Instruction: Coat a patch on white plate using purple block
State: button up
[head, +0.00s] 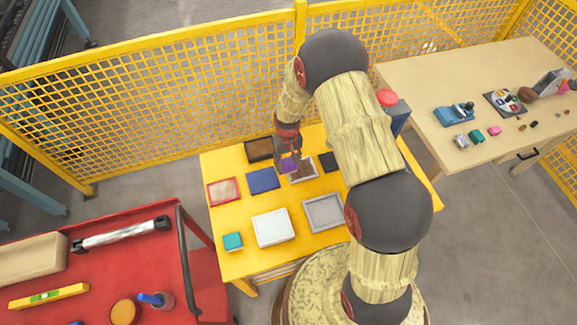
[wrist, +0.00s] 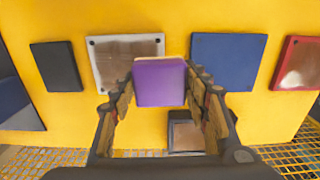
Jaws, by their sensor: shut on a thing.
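My gripper (head: 289,158) is shut on the purple block (wrist: 160,82), which shows between its fingers in the wrist view. In the head view the purple block (head: 289,166) is partly covered by the fingers, near the back of the yellow table. The white plate (head: 272,228) lies on the table's front half in the head view, with a plain white face. My gripper is behind it, apart from it. The white plate is not in the wrist view. I cannot tell the block's exact height above the table.
A grey plate with a brown patch (head: 303,169) lies close to the block, with a blue plate (head: 263,180), a red plate (head: 223,191) and a black plate (head: 328,162) nearby. A teal block (head: 232,241) and grey-framed plate (head: 323,213) flank the white plate. Yellow mesh fence (head: 150,85) stands behind.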

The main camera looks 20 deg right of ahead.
jog(key=shift+w+a+r+p, duration=0.15)
jog(key=shift+r+p, duration=0.25)
jog(key=shift+r, duration=0.55)
jog(key=shift+r+p, duration=0.7)
jog(key=shift+r, duration=0.7)
